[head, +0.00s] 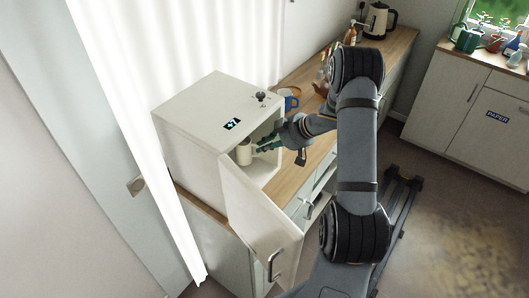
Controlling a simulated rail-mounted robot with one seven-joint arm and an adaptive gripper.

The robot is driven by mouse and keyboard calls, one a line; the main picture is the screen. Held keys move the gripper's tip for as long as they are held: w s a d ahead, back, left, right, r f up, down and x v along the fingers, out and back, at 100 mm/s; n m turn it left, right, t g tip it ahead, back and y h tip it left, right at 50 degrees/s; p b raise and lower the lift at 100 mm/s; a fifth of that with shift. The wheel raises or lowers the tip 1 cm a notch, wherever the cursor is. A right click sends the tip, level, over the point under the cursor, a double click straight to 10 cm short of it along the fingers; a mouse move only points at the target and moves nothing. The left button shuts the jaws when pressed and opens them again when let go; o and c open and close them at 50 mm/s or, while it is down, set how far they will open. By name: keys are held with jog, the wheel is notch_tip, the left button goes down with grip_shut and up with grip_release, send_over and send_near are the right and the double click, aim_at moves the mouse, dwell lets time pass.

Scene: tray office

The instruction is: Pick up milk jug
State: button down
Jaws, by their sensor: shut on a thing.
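The milk jug (244,154) is a small pale cylinder. It stands upright just inside the open white cabinet (190,118), near its front opening. My gripper (258,148) reaches in from the right with its dark green fingers at the jug's right side, and it is shut on the jug. The fingertips are small in this view and partly hidden against the jug. I cannot tell whether the jug's base touches the cabinet floor.
The cabinet door (262,225) hangs open toward the front. The wooden counter (306,165) runs beside and behind the cabinet, with a blue mug (291,103), bottles (350,34) and a kettle (378,20).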

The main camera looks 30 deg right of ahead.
jog(key=s+d+r+b, duration=0.1)
jog(key=s+d, duration=0.3)
jog(key=s, duration=0.4)
jog(key=s+d+r+b, duration=0.1)
jog(key=s+d, duration=0.3)
jog(key=s, duration=0.5)
jog(key=shift+s+d+b, duration=0.2)
jog(key=shift+d+b, duration=0.2)
jog(key=shift+b, duration=0.35)
dwell(0.4)
